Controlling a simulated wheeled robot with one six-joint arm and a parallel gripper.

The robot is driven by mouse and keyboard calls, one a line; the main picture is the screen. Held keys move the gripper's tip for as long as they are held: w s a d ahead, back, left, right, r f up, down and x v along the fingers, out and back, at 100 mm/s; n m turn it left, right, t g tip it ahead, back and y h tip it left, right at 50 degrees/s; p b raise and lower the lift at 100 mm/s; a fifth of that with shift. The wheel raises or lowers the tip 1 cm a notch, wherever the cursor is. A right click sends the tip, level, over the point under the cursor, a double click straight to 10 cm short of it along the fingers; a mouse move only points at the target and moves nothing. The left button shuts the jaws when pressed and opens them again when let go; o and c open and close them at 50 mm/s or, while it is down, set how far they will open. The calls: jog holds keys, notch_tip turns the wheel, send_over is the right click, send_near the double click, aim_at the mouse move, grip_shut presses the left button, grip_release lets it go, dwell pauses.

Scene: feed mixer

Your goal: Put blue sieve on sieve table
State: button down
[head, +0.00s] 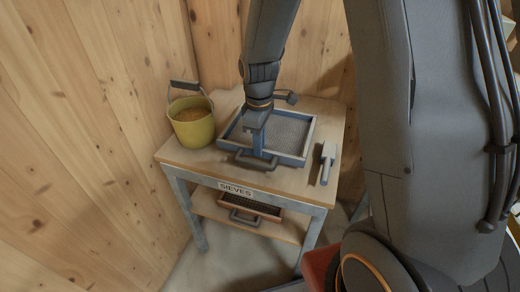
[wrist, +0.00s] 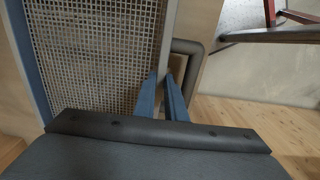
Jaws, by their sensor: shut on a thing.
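The blue sieve (head: 290,132) is a square tray with a blue-grey frame and mesh floor. It appears to lie flat on top of the wooden sieve table (head: 185,155), which bears a "SIEVES" label. My gripper (head: 259,151) points down at the sieve's near side, by its dark handle, and is shut on that edge. In the wrist view the sieve mesh (wrist: 95,50) fills the left, and my gripper fingers (wrist: 168,90) meet at its frame beside the grey handle (wrist: 192,55). The exact contact between the fingertips is partly hidden.
A yellow bucket (head: 192,127) with grainy contents stands at the table's left. A small grey hand tool (head: 327,160) lies to the right of the sieve. Another sieve with a reddish frame (head: 255,206) sits on the lower shelf. Wooden walls close in behind the table.

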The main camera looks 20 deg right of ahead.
jog(key=shift+f, duration=1.35)
jog(key=c, duration=1.8)
grip_release()
notch_tip(320, 180, up, 12)
jog(key=b, duration=0.2)
jog(key=s+d+f+m, duration=0.1)
jog(key=s+m, duration=0.2)
jog(key=s, duration=0.1)
jog(key=s+d+f+m, duration=0.1)
jog(key=s+m, duration=0.3)
jog(key=s, duration=0.1)
jog(key=s+d+f+m, duration=0.1)
jog(key=s+d+m, duration=0.1)
jog(key=s+m, duration=0.2)
jog(key=shift+s+t, duration=0.4)
jog(key=shift+s, duration=0.15)
